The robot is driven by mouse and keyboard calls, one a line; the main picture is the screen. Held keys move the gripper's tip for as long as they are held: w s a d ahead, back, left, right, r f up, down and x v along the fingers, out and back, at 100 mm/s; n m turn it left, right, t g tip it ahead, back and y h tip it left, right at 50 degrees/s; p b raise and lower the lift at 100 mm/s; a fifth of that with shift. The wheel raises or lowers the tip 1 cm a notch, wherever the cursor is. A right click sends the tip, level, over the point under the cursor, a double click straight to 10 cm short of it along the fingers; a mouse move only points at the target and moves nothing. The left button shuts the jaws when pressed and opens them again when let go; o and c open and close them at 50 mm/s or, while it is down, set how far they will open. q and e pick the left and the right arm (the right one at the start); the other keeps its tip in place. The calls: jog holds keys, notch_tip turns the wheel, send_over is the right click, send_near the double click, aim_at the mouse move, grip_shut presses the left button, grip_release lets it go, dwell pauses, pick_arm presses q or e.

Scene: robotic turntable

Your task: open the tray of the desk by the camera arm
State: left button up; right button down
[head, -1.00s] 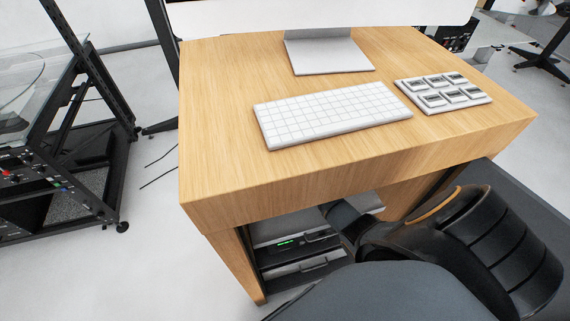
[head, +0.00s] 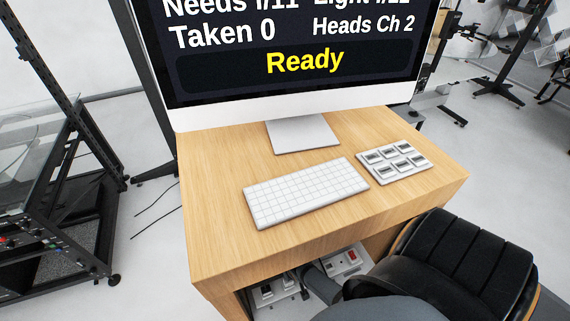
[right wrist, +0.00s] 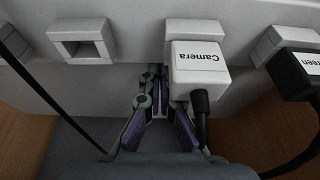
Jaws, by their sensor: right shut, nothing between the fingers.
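The wooden desk (head: 215,235) stands in the middle of the head view. Pale fittings (head: 345,260), one with a red part, show in the opening under its top. I cannot tell from this how far a tray is out. In the right wrist view a pale panel (right wrist: 125,85) carries a row of sockets. A white plug labelled "Camera" (right wrist: 198,68) sits at one socket, its black cable running down. My right gripper (right wrist: 154,84) is shut and empty, just left of this plug. In the head view my arm hides it. My left gripper is not in view.
A monitor (head: 290,115) reading "Ready", a keyboard (head: 305,190) and a button pad (head: 393,160) stand on the desk. An empty socket (right wrist: 82,42) and a black plug (right wrist: 298,72) flank the "Camera" plug. A black-framed rack (head: 60,210) stands at left.

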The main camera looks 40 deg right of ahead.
jog(key=shift+s+a+p, duration=0.15)
jog(key=shift+s, duration=0.35)
jog(key=shift+s+a+p, duration=0.15)
jog(key=shift+s, duration=0.35)
jog(key=v, duration=1.2)
